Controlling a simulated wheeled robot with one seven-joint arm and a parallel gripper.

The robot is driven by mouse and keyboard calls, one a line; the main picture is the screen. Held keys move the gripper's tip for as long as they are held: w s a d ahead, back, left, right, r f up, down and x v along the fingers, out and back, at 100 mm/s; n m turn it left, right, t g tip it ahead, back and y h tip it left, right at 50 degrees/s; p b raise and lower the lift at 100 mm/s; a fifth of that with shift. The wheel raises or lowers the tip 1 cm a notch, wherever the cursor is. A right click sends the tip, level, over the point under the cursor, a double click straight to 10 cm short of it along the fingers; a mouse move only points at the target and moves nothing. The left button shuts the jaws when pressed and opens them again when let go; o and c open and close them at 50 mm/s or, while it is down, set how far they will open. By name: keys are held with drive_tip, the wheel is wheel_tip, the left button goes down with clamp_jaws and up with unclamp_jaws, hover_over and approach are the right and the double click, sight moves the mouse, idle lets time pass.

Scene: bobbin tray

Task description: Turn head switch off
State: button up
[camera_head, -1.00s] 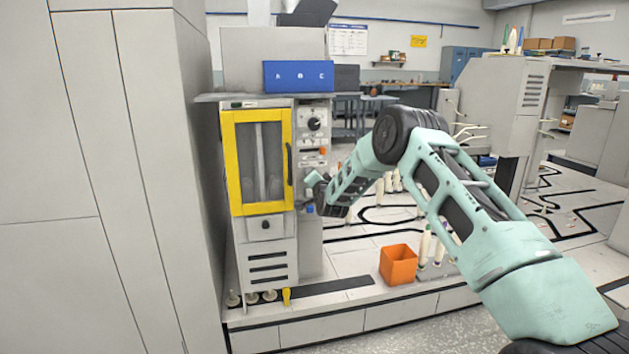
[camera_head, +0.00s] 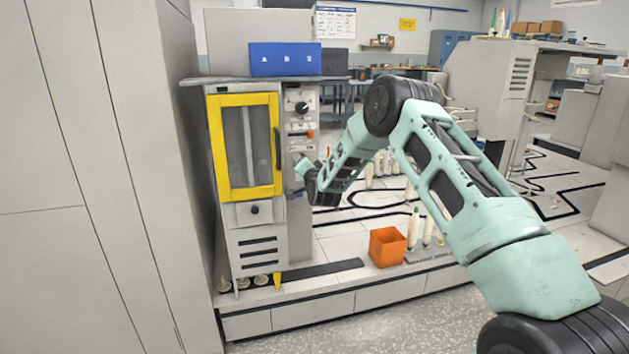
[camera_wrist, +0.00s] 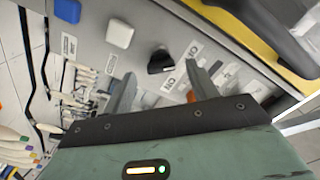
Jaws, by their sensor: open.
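A black switch knob (camera_wrist: 160,62) sits on the grey control panel (camera_wrist: 95,60) in the wrist view, beside a white label. I cannot read the label well enough to tell whether this is the head switch. My gripper (camera_wrist: 160,85) is open, with a fingertip on each side below the knob; the knob shows clear of both fingers. In the head view my gripper (camera_head: 304,167) is close to the panel on the right of the yellow-framed machine (camera_head: 213,150) and hides part of it. A round dial (camera_head: 302,108) and an orange control (camera_head: 310,134) show above it.
A white square button (camera_wrist: 120,33) and a blue button (camera_wrist: 67,10) are on the same panel. The yellow door frame (camera_wrist: 265,35) and its dark handle are close on the right. An orange bin (camera_head: 387,247) and several bobbins (camera_head: 428,230) stand at the lower right.

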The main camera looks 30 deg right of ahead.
drive_tip(key=v, duration=1.4)
drive_tip(key=shift+s, duration=0.2)
drive_tip(key=shift+a, duration=0.1)
